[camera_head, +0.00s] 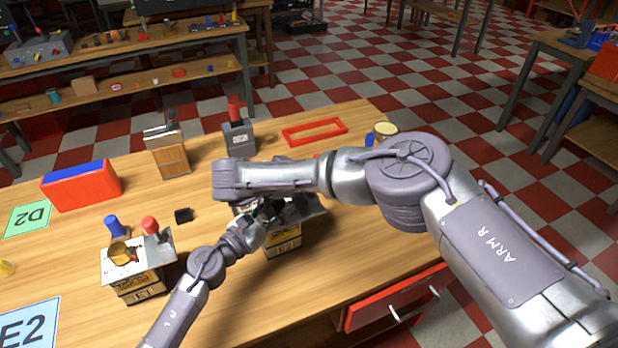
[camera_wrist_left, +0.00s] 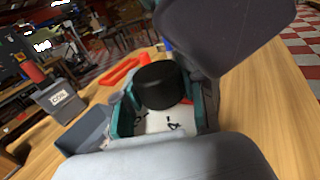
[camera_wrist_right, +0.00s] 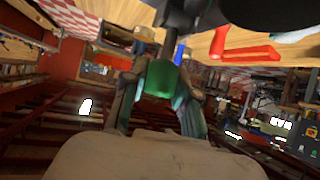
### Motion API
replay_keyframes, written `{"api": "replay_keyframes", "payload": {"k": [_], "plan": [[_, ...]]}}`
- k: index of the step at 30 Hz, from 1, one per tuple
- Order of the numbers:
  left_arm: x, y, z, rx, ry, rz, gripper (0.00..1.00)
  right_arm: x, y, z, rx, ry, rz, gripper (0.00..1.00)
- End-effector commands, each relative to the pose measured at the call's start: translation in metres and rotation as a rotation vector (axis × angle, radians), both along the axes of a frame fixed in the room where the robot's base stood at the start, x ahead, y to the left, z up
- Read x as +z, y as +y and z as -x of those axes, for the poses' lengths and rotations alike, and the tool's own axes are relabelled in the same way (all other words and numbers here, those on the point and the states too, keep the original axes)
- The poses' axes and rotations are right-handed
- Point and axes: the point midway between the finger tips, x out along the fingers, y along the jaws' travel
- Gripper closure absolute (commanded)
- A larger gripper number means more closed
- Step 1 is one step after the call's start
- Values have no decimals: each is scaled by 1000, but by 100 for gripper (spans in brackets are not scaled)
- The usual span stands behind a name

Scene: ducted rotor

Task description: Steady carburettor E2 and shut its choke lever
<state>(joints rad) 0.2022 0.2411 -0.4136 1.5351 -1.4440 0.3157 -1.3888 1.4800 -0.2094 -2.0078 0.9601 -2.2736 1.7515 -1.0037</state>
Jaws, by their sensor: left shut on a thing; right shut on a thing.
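A carburettor with a tan, labelled body (camera_head: 283,243) stands on the table under both my arms, its top mostly covered. Its label is too small to read, so I cannot confirm it is E2. My left gripper (camera_head: 258,222) is shut at its top; in the left wrist view, a black round cap (camera_wrist_left: 160,85) sits between the teal pads, above a white plate (camera_wrist_left: 168,120) with black writing. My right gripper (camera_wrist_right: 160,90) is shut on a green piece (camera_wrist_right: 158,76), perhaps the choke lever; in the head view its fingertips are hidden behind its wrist.
A similar unit with blue and red knobs and a brass cap (camera_head: 135,270) stands at left, near the E2 card (camera_head: 28,325). Behind are a red box (camera_head: 82,186), a wooden-sided box (camera_head: 168,152), a grey coil box (camera_head: 238,137) and a red frame (camera_head: 314,132). The front-centre table is bare.

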Motion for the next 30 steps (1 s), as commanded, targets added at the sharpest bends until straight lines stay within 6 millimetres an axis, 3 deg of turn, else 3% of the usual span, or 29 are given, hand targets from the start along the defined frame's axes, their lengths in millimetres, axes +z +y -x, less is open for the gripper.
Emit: {"api": "replay_keyframes", "payload": {"k": [1, 2, 6, 17, 30], "plan": [[0, -1, 0, -2, -1, 1, 100, -1, 1, 1, 2, 2, 0, 100], [0, -1, 0, -2, -1, 1, 100, -1, 1, 1, 2, 2, 0, 69], [0, -1, 0, -2, -1, 1, 100, -1, 0, 1, 2, 2, 0, 45], [0, 0, 0, -1, -1, 1, 100, 4, 0, 0, 1, 0, 0, 45], [0, 0, 0, 0, -1, 1, 100, 80, 1, 0, 3, -2, 0, 45]]}}
